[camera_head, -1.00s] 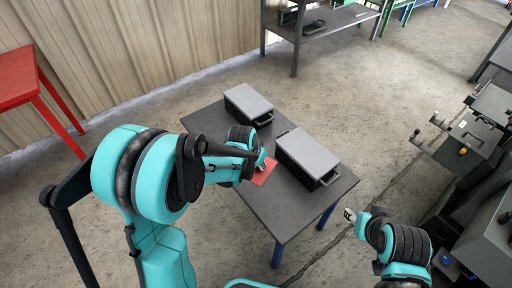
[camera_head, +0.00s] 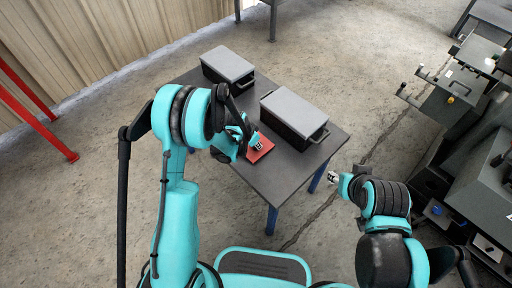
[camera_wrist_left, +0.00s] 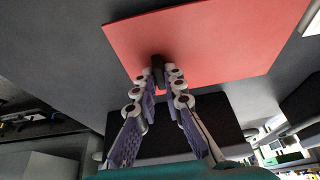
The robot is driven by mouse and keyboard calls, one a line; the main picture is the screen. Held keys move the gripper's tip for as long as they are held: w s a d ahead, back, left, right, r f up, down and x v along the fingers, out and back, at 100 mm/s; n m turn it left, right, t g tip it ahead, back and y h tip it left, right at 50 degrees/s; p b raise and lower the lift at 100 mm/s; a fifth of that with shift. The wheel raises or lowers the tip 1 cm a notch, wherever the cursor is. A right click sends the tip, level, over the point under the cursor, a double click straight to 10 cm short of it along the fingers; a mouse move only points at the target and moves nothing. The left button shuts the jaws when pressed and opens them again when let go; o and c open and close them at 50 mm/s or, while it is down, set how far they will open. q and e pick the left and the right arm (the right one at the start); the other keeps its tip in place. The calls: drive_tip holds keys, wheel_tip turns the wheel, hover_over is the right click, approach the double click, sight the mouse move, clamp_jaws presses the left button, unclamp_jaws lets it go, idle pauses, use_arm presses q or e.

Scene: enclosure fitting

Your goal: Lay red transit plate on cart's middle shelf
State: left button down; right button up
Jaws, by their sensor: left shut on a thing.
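The red transit plate (camera_head: 262,154) is a thin flat red square at the dark table (camera_head: 272,182), close to the right grey-lidded case. In the left wrist view the plate (camera_wrist_left: 215,45) fills the upper middle, with a small dark knob on it. My left gripper (camera_head: 257,145) is over the plate; its fingers (camera_wrist_left: 158,75) close together on that knob. I cannot tell whether the plate touches the table. My right gripper (camera_head: 333,178) is off the table's right side, apart from the plate; its finger state is too small to tell. I cannot identify the cart's middle shelf.
Two grey-lidded cases, left (camera_head: 228,66) and right (camera_head: 293,115), stand on the table. Grey machinery with handles (camera_head: 448,85) stands at right. A red frame leg (camera_head: 40,115) is at far left. Open concrete floor lies behind the table.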

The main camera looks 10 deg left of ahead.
use_arm(q)
drive_tip(key=shift+f, duration=0.85)
drive_tip(key=shift+r, duration=0.1)
drive_tip(key=c, duration=1.6)
unclamp_jaws()
